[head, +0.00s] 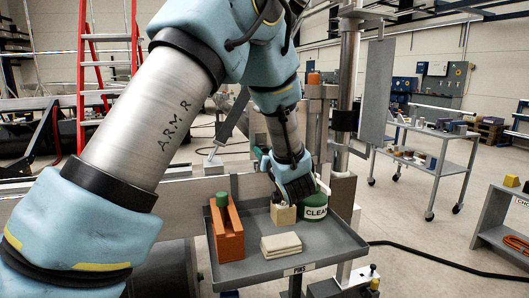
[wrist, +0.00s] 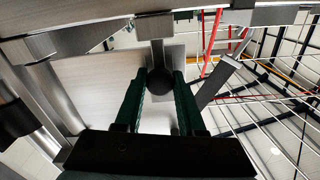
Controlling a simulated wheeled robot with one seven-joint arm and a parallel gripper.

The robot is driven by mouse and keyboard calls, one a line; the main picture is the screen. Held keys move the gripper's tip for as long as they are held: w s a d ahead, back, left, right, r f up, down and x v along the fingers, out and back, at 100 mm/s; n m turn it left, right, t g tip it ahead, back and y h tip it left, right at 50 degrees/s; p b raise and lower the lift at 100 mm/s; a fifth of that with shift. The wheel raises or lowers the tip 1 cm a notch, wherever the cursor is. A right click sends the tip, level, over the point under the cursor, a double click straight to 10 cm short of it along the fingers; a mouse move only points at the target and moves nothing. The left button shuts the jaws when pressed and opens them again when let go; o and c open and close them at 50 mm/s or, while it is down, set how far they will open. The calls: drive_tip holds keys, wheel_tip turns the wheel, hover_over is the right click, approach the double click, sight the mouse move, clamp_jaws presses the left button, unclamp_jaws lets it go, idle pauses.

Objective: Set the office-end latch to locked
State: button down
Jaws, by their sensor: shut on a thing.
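My gripper (wrist: 160,80) has its two green fingers on either side of a dark round knob (wrist: 159,83) in the wrist view. The knob sits at the end of a short grey metal stem (wrist: 156,52), in front of a pale plate. It looks like a latch knob, but I cannot read a label or a locked mark. In the head view my gripper (head: 298,188) points down behind the tray's far side, and the knob is hidden there. I cannot tell from these views which end is the office end or how the latch is set.
A grey tray labelled PINS (head: 336,250) stands close in front. A metal post (head: 347,90) rises just right. A trolley (head: 440,160) stands further right.

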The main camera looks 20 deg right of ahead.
drive_tip(key=shift+f, duration=0.3)
drive_tip(key=c, duration=0.8)
unclamp_jaws()
drive_tip(key=o, duration=0.3)
drive_tip(key=s+a+b, duration=0.1)
drive_tip(key=s+b, duration=0.2)
drive_tip(key=s, duration=0.7)
drive_tip(key=shift+s+a, duration=0.15)
drive_tip(key=shift+s, duration=0.25)
